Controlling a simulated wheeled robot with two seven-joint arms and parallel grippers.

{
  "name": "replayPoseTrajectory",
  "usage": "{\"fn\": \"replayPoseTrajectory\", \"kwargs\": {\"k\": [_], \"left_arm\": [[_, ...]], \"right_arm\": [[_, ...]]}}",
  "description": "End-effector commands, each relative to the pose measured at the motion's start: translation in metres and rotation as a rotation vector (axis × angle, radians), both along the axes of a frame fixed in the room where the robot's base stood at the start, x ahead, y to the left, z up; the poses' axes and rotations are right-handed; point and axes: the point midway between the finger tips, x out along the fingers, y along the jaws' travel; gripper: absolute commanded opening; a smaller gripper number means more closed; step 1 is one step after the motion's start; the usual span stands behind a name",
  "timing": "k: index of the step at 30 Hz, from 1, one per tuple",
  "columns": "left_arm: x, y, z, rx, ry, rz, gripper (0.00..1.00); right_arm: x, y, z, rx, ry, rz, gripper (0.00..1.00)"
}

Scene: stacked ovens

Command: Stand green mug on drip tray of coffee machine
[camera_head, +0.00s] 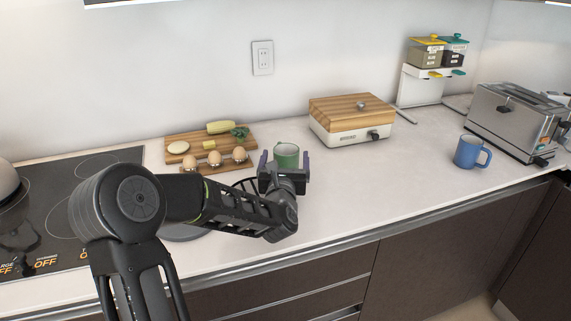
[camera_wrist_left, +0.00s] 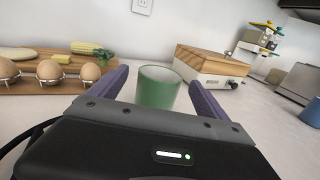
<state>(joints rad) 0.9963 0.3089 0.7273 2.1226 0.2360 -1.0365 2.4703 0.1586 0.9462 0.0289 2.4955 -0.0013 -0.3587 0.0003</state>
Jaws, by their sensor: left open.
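The green mug (camera_head: 287,155) stands upright on the white counter, just beyond my left gripper. My left gripper (camera_head: 285,160) is open, with one purple finger on each side of the mug. In the left wrist view, the green mug (camera_wrist_left: 158,88) sits between the two spread fingers of my left gripper (camera_wrist_left: 158,90), with gaps visible on both sides. The lower part of the mug is hidden behind the gripper body. No coffee machine or drip tray can be made out in either view. My right gripper is not in view.
A wooden board (camera_head: 210,142) with vegetables and an egg rack (camera_head: 217,163) lie left of the mug. A wood-lidded appliance (camera_head: 350,122) stands to the right, then a blue mug (camera_head: 470,152) and a toaster (camera_head: 512,115). A cooktop (camera_head: 60,205) is at left.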

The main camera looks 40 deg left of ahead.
Motion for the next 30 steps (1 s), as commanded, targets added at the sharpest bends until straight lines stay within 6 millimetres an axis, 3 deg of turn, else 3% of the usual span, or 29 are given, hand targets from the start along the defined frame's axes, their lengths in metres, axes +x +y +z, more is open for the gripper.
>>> {"fn": "replayPoseTrajectory", "kwargs": {"k": [12, 30], "left_arm": [[0.041, 0.024, -0.001, -0.002, 0.0, -0.001, 0.87], [0.041, 0.025, -0.002, 0.0, 0.0, 0.0, 0.87]], "right_arm": [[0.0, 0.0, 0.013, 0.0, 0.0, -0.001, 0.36], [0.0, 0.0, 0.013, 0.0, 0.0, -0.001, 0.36]]}}
